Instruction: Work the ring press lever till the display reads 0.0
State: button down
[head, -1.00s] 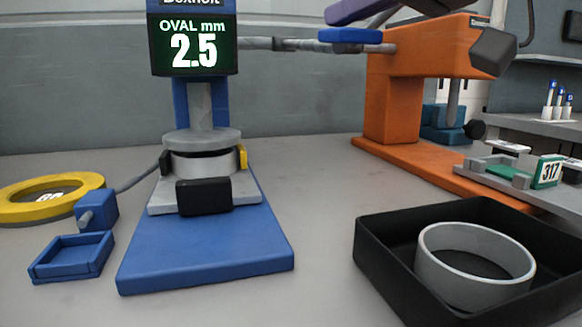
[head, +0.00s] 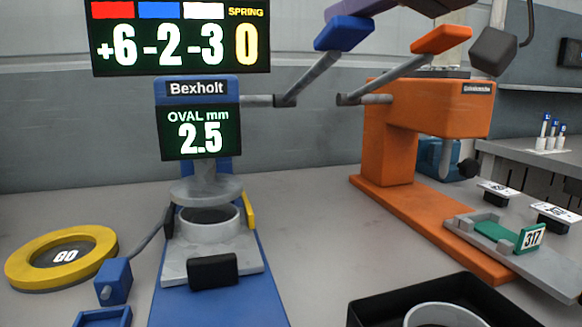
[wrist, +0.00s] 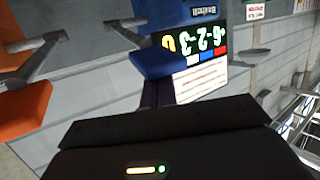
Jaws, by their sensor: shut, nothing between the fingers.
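The blue ring press (head: 197,89) shows "OVAL mm 2.5" on its display (head: 200,132). A grey ring (head: 208,226) sits on its lower block, and the round upper plate (head: 205,190) is above it with a gap. The press lever (head: 308,78) slopes up to the right and ends in a blue handle (head: 343,33). My gripper (head: 357,9) is only partly in view, its purple fingers just above the handle. In the wrist view, the dark fingers (wrist: 157,95) are shut and empty beside the blue handle (wrist: 165,62); contact is unclear.
A board (head: 180,38) above the press reads +6, -2, -3 and spring 0. An orange press (head: 389,140) with its own lever (head: 440,40) stands at right. A black tray (head: 375,312) holds another ring (head: 445,312). A yellow ring gauge (head: 27,265) lies at left.

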notch_tip(320, 180, up, 5)
jog(key=p, duration=0.3)
jog(key=shift+r, duration=0.3)
